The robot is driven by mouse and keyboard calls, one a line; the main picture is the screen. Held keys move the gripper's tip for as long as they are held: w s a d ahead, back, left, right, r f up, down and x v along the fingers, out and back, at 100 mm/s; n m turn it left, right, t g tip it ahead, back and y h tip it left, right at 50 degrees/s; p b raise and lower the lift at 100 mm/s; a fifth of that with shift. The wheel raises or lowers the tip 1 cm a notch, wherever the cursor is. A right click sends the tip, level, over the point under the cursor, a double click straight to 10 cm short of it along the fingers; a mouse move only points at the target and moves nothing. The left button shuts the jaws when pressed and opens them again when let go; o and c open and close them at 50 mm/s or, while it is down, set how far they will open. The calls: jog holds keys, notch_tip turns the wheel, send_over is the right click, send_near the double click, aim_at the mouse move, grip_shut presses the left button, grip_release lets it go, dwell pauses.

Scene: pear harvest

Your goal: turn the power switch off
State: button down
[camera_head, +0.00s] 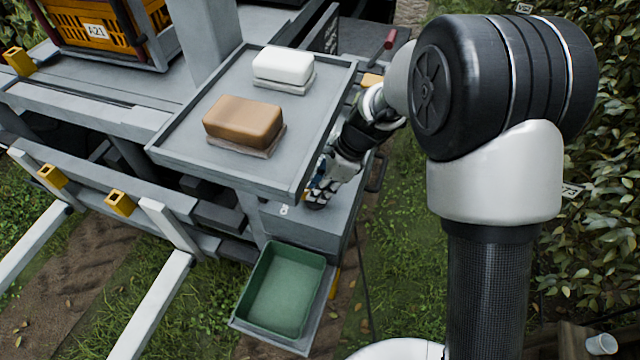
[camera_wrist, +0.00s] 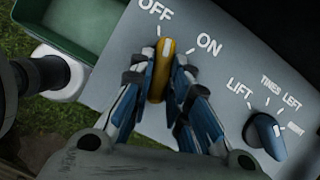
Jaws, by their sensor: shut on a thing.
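The power switch is a yellow knob (camera_wrist: 160,78) on a grey panel (camera_wrist: 225,100) with OFF and ON labels. Its white pointer mark points up in the wrist view, at or very near the OFF tick. My gripper (camera_wrist: 161,98) has its blue and grey fingers on both sides of the knob, closed on it. In the head view my gripper (camera_head: 318,190) is at the side of the grey machine, below the upper tray; the knob is hidden there.
A blue selector knob (camera_wrist: 266,135) with LIFT and TINES labels sits right of the switch. A green bin (camera_head: 285,290) stands below the panel. Above, a grey tray (camera_head: 185,150) holds a brown block (camera_head: 243,122) and a white block (camera_head: 283,67).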

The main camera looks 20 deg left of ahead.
jog(key=shift+w+n+g+p, duration=0.1)
jog(key=shift+n+g+p, duration=0.4)
jog(key=shift+n, duration=0.6)
jog(key=c, duration=1.5)
grip_release()
jog(key=v, duration=1.2)
jog(key=shift+a+r, duration=0.1)
jog(key=shift+a, duration=0.1)
